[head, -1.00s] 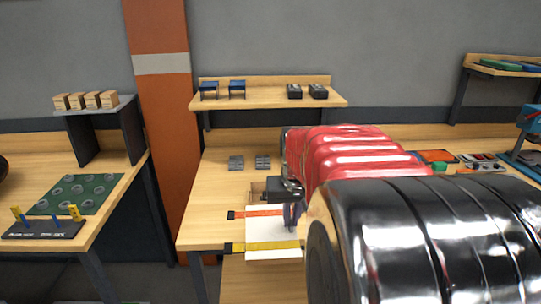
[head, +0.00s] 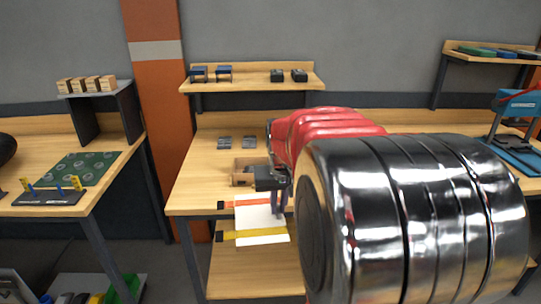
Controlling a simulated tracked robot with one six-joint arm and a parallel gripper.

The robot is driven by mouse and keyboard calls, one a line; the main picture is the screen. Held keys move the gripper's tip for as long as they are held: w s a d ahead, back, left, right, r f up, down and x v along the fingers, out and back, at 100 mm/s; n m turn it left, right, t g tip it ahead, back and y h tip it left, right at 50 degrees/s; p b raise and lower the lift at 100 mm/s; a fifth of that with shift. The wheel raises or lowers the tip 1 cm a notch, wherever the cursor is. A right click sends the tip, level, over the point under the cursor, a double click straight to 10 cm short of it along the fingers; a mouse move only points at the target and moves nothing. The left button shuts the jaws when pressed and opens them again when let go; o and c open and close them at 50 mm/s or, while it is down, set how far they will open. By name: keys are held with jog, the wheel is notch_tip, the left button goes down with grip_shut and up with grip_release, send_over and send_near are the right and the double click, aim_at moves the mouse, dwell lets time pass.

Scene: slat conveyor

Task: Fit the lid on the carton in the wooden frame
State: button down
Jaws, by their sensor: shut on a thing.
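My gripper (head: 277,208) is in front of the table's front edge, fingers pointing down. It is shut on a white flat piece (head: 262,220), seemingly the lid, which lies below the fingers and overlaps the table edge in the head view. An orange strip (head: 238,205) and a yellow strip (head: 240,235) with dark left ends cross the white piece. The small wooden frame (head: 243,171) sits on the table just behind my gripper. My gripper's dark body covers its right part, and I cannot make out the carton inside. The exact grip contact is too small to tell.
Two small grey blocks (head: 237,143) lie on the table (head: 200,180) behind the frame. A raised shelf (head: 250,85) carries blue and black parts. An orange post (head: 154,110) stands left, beside another bench (head: 105,205). The table's left part is clear. My arm hides the right.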

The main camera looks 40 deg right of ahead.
jog(key=w+a+f+n, duration=0.2)
jog(key=w+a+f, duration=0.2)
jog(key=a, duration=0.4)
jog(key=w+a+f+n+y, duration=0.1)
jog(key=w+a+f, duration=0.3)
jog(key=a, duration=0.5)
jog(key=w+a+f+n, duration=0.3)
jog(key=w+a+f, duration=0.1)
jog(key=a, duration=0.5)
jog(key=shift+f+y, duration=0.3)
jog(key=shift+f, duration=0.3)
jog(key=shift+a, duration=0.1)
